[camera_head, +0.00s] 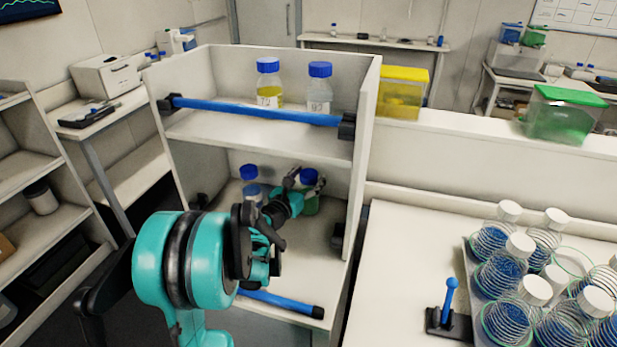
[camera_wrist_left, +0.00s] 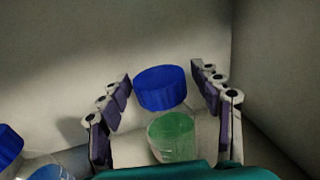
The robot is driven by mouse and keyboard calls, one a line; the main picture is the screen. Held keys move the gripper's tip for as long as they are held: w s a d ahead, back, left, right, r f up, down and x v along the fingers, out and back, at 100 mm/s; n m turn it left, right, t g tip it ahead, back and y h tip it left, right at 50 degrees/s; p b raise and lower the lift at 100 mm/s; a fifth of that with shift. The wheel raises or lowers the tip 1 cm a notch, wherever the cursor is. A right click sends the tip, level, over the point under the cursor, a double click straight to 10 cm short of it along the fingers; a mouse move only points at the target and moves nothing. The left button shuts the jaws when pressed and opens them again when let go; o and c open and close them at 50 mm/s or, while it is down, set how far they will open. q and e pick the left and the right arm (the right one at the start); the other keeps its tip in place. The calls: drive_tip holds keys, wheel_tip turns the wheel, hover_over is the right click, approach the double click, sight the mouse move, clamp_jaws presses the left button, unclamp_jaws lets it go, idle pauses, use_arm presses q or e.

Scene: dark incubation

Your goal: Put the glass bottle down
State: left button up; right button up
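A glass bottle with a blue cap and green contents (camera_head: 310,203) stands on the lower shelf of the white cabinet (camera_head: 290,238). Its cap (camera_wrist_left: 160,88) and green body (camera_wrist_left: 172,137) show in the left wrist view. My left gripper (camera_head: 303,184) reaches into this shelf at the bottle. In the left wrist view its fingers (camera_wrist_left: 165,95) are spread on either side of the cap, with a visible gap on both sides. The lower part of the bottle is partly hidden by my gripper. My right gripper is not in view.
Another blue-capped bottle (camera_head: 251,186) stands close by on the left of the same shelf. Two more bottles (camera_head: 268,85) stand on the upper shelf behind a blue bar (camera_head: 255,110). Cabinet side walls bound the space. Several flasks (camera_head: 495,279) stand on the right bench.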

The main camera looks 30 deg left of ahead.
use_arm(q)
drive_tip(key=shift+r, duration=0.2)
drive_tip(key=s+p, duration=0.2)
drive_tip(key=s, duration=1)
drive_tip(key=shift+d, duration=0.25)
drive_tip(key=shift+f, duration=0.1)
